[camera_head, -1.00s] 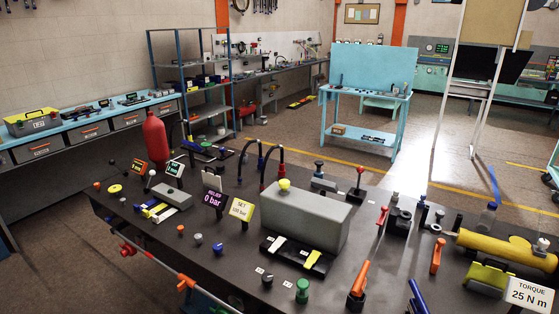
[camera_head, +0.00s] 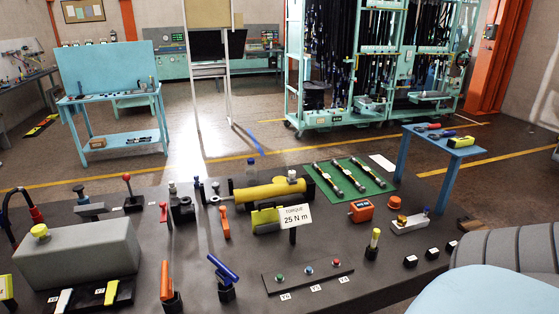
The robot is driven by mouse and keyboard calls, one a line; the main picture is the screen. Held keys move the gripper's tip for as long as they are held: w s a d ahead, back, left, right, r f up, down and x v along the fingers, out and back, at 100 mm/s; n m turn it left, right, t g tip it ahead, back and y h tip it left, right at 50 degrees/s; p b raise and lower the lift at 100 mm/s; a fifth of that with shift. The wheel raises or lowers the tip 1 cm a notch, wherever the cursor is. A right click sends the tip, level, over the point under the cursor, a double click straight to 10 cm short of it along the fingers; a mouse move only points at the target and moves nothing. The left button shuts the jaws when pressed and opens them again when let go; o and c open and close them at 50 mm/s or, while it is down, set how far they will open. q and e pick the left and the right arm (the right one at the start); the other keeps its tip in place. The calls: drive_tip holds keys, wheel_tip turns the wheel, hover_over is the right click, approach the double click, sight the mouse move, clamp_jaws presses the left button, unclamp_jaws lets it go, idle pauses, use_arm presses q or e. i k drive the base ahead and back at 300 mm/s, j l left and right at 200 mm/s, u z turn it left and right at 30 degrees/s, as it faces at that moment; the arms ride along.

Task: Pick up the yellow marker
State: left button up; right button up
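A slim upright yellow piece with a paler top, which looks like the yellow marker (camera_head: 375,239), stands in a small black holder (camera_head: 371,254) on the right part of the dark workbench (camera_head: 370,286). It is upright and nothing touches it from above. Neither of my grippers shows in the head view.
Left of the marker are a "TORQUE 25 N m" sign (camera_head: 295,217) and a button strip (camera_head: 308,277). An orange box (camera_head: 361,210) and a white block (camera_head: 410,223) stand behind it. Small black blocks (camera_head: 432,253) lie to its right. A grey ribbed shape (camera_head: 512,247) fills the lower right.

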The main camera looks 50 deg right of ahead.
sight(376, 232)
drive_tip(key=z, duration=2.25)
drive_tip(key=i+l+u, duration=0.15)
drive_tip(key=u, duration=0.3)
drive_tip(key=i+l+u, duration=0.1)
drive_tip(key=l+u, duration=0.35)
drive_tip(key=i+l+u, duration=0.15)
drive_tip(key=l, duration=0.35)
drive_tip(key=l+u, duration=0.15)
drive_tip(key=l, duration=0.35)
